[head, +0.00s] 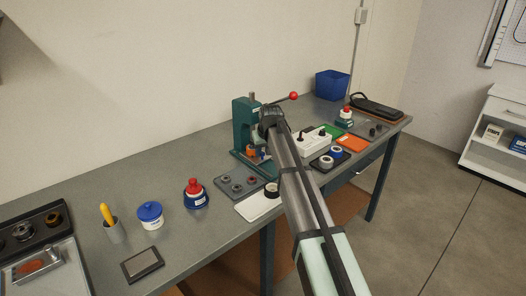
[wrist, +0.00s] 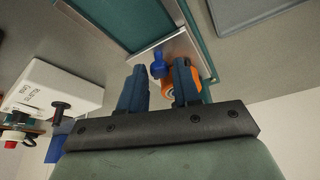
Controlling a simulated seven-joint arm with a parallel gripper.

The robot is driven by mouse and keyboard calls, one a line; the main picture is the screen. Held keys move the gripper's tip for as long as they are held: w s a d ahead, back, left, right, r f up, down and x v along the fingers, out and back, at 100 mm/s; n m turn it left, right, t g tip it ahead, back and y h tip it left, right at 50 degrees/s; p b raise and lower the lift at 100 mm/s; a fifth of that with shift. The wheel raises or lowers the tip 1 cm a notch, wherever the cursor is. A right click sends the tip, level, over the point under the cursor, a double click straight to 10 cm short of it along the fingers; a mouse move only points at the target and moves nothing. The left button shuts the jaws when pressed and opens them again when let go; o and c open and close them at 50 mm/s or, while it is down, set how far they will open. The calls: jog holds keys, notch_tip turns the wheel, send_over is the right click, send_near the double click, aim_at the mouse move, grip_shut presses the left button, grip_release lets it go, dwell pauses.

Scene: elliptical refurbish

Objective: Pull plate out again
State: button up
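The teal press (head: 245,128) stands on the bench in the head view, with a red-tipped lever (head: 293,96). In the wrist view a silvery metal plate (wrist: 188,45) lies at the teal press base (wrist: 118,18). A small blue knob (wrist: 157,66) and an orange round part (wrist: 198,77) are at this plate. My gripper (wrist: 160,70) is open, its two dark blue fingers apart. The blue knob shows in the gap between the fingertips; I cannot tell whether they touch it. The right finger partly covers the orange part. In the head view my arm hides the fingers.
A white box (head: 313,139) with black knobs stands close right of the press; it also shows in the wrist view (wrist: 48,91). A grey tray (head: 238,184) with round parts lies in front. A red-capped blue bottle (head: 195,195) stands to the left.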

grip_shut()
jog(key=shift+s, duration=0.1)
jog(key=s+d, duration=0.7)
jog(key=shift+s+d, duration=0.1)
jog(key=shift+s, duration=0.05)
jog(key=shift+s+d, duration=0.15)
jog(key=shift+d, duration=0.15)
jog(key=shift+o, duration=1.7)
grip_release()
